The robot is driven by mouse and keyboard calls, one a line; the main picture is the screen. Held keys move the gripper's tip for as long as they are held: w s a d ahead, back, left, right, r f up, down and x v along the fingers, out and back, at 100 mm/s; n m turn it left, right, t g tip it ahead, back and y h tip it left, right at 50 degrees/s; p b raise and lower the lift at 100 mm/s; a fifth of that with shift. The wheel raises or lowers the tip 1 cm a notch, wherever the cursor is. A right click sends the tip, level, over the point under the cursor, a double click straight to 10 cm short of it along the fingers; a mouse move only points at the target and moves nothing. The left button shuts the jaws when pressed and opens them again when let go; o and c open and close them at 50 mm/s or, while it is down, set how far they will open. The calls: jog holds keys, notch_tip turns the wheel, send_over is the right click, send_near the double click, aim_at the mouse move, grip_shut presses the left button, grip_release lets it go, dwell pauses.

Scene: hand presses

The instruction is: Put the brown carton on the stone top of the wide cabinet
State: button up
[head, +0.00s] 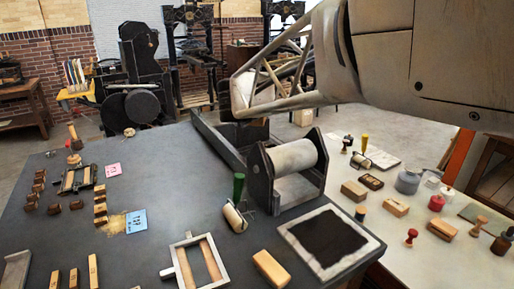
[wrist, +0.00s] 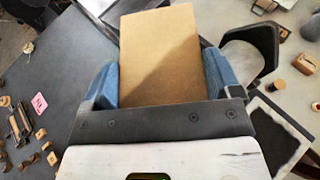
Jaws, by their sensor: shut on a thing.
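My gripper (wrist: 162,78) has its two blue-padded fingers closed against the left and right sides of the brown carton (wrist: 158,38) in the wrist view. The carton's plain brown face is toward the camera, with a shadow across its right part. I cannot make out the carton in the head view, where my arm fills the upper right. A wide dark grey top (head: 140,232), which looks like stone, spreads across the front of the head view. It also shows at the left of the wrist view (wrist: 60,65). I cannot tell how high the carton is above it.
A roller in a dark stand (head: 297,157) rises at the top's far right part. A framed black slab (head: 328,238), a small wooden frame (head: 180,270) and several small blocks lie around. A pale surface (head: 410,270) at right holds stamps and jars.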

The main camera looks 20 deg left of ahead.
jog(key=s+a+f, duration=0.4)
jog(key=s+f, duration=0.1)
jog(key=f, duration=0.3)
jog(key=s+a+f, duration=0.4)
jog(key=s+f, duration=0.1)
jog(key=f, duration=0.4)
jog(key=s+a+f+m+h, duration=0.1)
jog(key=s+a+f, duration=0.4)
jog(key=f, duration=0.4)
jog(key=shift+s, duration=0.25)
jog(key=shift+w+a+f, duration=0.25)
jog(key=shift+w+a, duration=1.6)
jog(key=shift+w, duration=0.05)
jog(key=shift+w+a+f, duration=0.2)
jog(key=shift+w+a, duration=1.7)
jog(key=shift+w, duration=0.05)
jog(key=shift+w+a+f, duration=0.25)
jog(key=shift+w+a, duration=1.6)
jog(key=shift+w, duration=0.05)
jog(key=shift+f, duration=0.1)
jog(key=shift+f, duration=1.65)
jog(key=shift+f, duration=0.15)
